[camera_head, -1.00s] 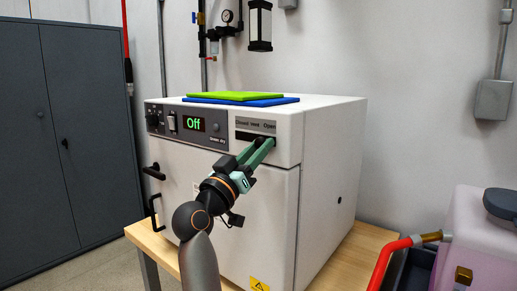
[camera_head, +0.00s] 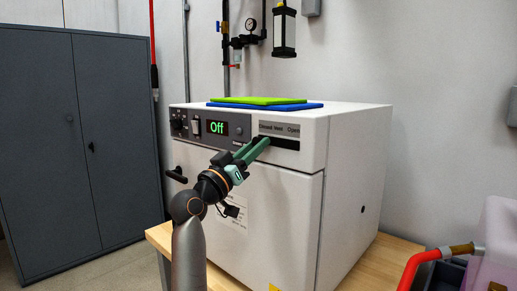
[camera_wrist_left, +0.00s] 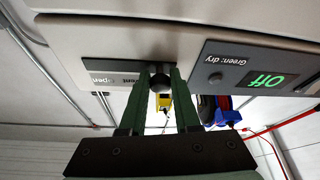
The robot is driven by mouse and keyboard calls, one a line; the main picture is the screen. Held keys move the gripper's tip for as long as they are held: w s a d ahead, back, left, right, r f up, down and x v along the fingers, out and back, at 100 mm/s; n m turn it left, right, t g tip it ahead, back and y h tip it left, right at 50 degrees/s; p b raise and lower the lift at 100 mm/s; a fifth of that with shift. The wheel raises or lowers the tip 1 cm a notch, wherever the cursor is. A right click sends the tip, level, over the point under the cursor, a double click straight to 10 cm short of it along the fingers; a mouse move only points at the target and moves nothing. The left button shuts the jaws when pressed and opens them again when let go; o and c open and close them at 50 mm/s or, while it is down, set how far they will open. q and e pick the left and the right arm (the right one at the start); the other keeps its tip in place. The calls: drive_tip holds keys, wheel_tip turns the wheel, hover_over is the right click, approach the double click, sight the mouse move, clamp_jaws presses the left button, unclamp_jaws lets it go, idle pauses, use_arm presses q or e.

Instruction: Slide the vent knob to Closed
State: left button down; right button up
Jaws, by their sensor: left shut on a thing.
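The vent knob (camera_wrist_left: 159,82) is a small dark round knob, seen between my fingertips in the left wrist view. My left gripper (camera_head: 263,142) has green fingers and is shut on the knob; its tips also show in the left wrist view (camera_wrist_left: 159,76). In the head view it is at the left end of the dark vent slot (camera_head: 284,144), under the word Closed on the vent label (camera_head: 279,129). The bare slot shows to its right, toward Open. The fingers hide the knob in the head view. My right gripper is not in view.
The white oven (camera_head: 355,160) stands on a wooden table (camera_head: 385,262); its display (camera_head: 217,128) reads Off. Green (camera_head: 258,101) and blue (camera_head: 300,106) sheets lie on top. A door handle (camera_head: 177,175) sticks out left of my arm. A grey cabinet (camera_head: 113,130) stands at the left.

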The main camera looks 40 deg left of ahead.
use_arm(q)
drive_tip(key=c, duration=0.8)
unclamp_jaws()
drive_tip(key=shift+o, duration=0.8)
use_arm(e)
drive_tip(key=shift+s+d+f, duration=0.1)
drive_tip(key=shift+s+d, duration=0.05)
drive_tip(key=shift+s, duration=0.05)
use_arm(q)
drive_tip(key=shift+s, duration=0.1)
drive_tip(key=b+v, duration=0.2)
drive_tip(key=v, duration=1)
drive_tip(key=shift+s+f+b, duration=0.15)
drive_tip(key=shift+s+b, duration=0.05)
drive_tip(key=shift+b, duration=0.15)
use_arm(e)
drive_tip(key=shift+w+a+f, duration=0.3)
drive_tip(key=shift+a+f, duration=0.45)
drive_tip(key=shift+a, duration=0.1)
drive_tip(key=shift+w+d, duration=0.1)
